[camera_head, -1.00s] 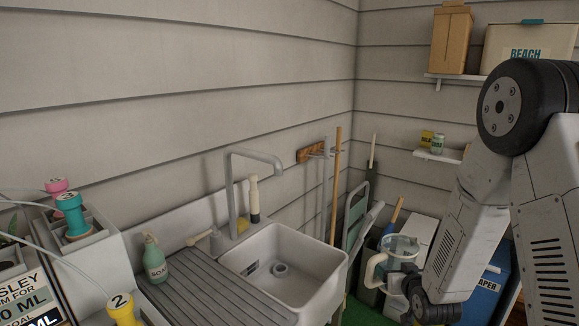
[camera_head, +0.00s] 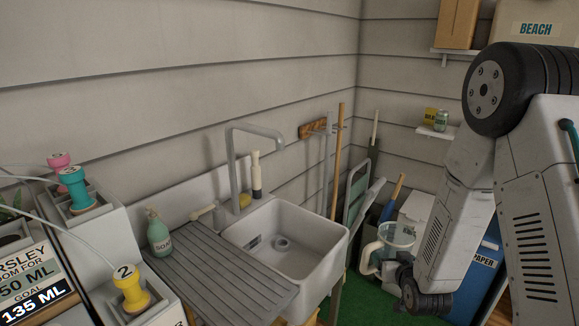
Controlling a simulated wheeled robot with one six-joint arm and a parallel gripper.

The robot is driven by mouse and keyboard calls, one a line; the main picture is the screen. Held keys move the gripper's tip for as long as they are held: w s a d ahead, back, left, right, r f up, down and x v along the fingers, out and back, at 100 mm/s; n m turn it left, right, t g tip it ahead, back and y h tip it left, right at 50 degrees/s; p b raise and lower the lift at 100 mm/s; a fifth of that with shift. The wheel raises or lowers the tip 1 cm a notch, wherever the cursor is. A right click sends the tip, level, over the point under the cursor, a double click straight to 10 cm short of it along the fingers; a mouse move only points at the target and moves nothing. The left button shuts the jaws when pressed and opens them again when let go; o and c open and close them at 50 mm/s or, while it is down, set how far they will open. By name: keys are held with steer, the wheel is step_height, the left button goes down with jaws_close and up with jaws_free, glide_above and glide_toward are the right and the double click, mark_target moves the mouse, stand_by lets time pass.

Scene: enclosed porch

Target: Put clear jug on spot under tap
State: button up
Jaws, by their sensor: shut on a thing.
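The clear jug (camera_head: 397,236) has a pale handle (camera_head: 369,258) on its left side. It is held about upright, to the right of the sink and apart from it. My gripper (camera_head: 404,270) is shut on the jug from the right; its fingers are mostly hidden by the jug and my arm. The grey tap (camera_head: 254,130) rises behind the white sink (camera_head: 322,238), and its spout bends right and down over the basin. The basin floor under the tap shows a round drain (camera_head: 282,243) and no other object.
A ribbed draining board (camera_head: 215,262) with a soap bottle (camera_head: 158,232) lies left of the sink. A blue paper bin (camera_head: 478,280) is behind my arm.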

steer(key=s+a+f, duration=0.1)
steer(key=s+f, duration=0.1)
steer(key=a+f, duration=0.1)
steer(key=f, duration=0.1)
steer(key=shift+s+a, duration=0.3)
steer(key=shift+s, duration=0.1)
steer(key=shift+d, duration=0.1)
